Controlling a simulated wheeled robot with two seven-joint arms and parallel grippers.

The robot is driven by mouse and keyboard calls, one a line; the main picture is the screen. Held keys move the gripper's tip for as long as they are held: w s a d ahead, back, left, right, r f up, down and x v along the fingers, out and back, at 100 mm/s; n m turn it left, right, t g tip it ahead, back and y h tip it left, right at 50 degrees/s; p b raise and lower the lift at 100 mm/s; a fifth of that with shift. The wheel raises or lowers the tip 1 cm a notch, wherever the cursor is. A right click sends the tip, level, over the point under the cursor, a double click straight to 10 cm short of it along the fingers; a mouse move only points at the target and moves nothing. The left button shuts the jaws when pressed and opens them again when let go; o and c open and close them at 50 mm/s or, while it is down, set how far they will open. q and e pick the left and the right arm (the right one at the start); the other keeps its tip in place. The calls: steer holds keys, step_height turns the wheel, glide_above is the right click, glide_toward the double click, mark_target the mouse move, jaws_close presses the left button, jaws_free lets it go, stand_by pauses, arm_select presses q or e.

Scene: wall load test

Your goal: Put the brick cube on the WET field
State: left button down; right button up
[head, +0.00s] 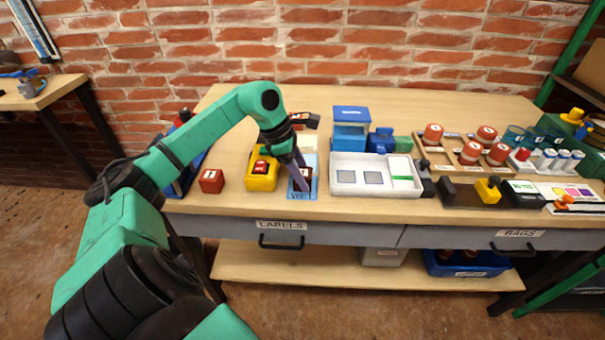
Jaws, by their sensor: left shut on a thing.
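My left gripper (301,172) reaches down from above, over the blue field (301,195) with white lettering near the table's front edge. It is shut on a dark brick-red cube (304,180), partly hidden by the fingers. The cube is low within the blue field's outline; I cannot tell whether it touches the surface. The lettering is small and looks like WET. My right gripper is not in view.
Left of the field are a yellow tray (258,184) with a red block (261,166) in it and another red cube (211,181) on the table. A white tray (344,188) stands close on the right.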

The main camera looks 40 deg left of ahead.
arm_select(q)
steer(key=shift+c, duration=1.1)
jaws_free()
steer(key=shift+r, duration=0.1)
steer(key=shift+a+r, duration=0.15)
steer(key=shift+r, duration=0.15)
steer(key=v, duration=1.1)
steer(key=shift+s+r+p, duration=0.2)
steer(key=shift+p, duration=0.25)
steer(key=shift+f, duration=0.15)
